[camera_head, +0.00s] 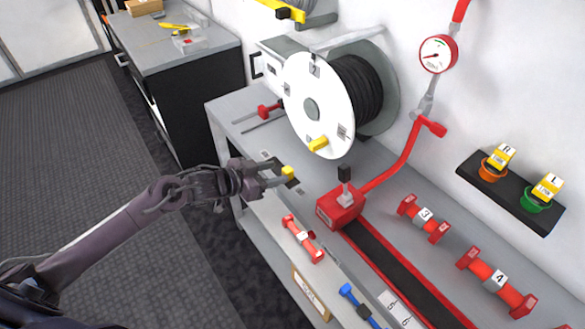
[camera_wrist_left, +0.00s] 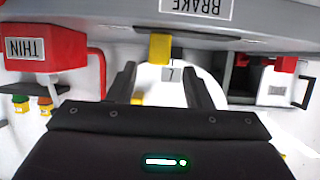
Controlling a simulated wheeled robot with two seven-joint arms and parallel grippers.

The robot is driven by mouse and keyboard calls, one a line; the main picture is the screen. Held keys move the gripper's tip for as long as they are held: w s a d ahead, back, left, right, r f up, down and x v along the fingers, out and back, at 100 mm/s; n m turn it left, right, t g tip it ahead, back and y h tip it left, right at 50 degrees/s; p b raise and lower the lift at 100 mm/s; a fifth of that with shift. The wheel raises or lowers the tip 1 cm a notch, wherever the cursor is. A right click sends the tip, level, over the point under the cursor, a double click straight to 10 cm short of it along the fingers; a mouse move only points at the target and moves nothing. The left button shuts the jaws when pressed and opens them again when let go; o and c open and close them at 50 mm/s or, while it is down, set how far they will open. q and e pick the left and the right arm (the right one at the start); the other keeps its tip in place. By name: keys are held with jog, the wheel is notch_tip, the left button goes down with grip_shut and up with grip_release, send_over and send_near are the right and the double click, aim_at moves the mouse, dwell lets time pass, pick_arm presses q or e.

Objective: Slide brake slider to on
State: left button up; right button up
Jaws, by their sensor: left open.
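A small yellow knob (camera_head: 288,172), which I take to be the brake slider, sits at the front edge of the grey bench beside the hose reel. My left gripper (camera_head: 279,174) is open and comes to it from the left. In the left wrist view the yellow knob (camera_wrist_left: 160,47) stands just beyond and between the two open fingertips (camera_wrist_left: 160,72), with no clear contact. An upside-down BRAKE label (camera_wrist_left: 197,8) is above it on the grey bench edge. Which end of travel the knob is at cannot be told. My right gripper is not in view.
The hose reel (camera_head: 312,108) with a yellow handle (camera_head: 318,144) stands behind the gripper. A red box (camera_head: 341,207) with a black-topped lever is to the right. Open floor (camera_head: 80,150) is at left.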

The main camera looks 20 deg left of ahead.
aim_at(292, 169)
pick_arm(q)
jog(key=x, duration=0.7)
jog(key=shift+d+p, duration=0.15)
jog(key=shift+p, duration=0.2)
jog(key=shift+c, duration=0.4)
grip_shut()
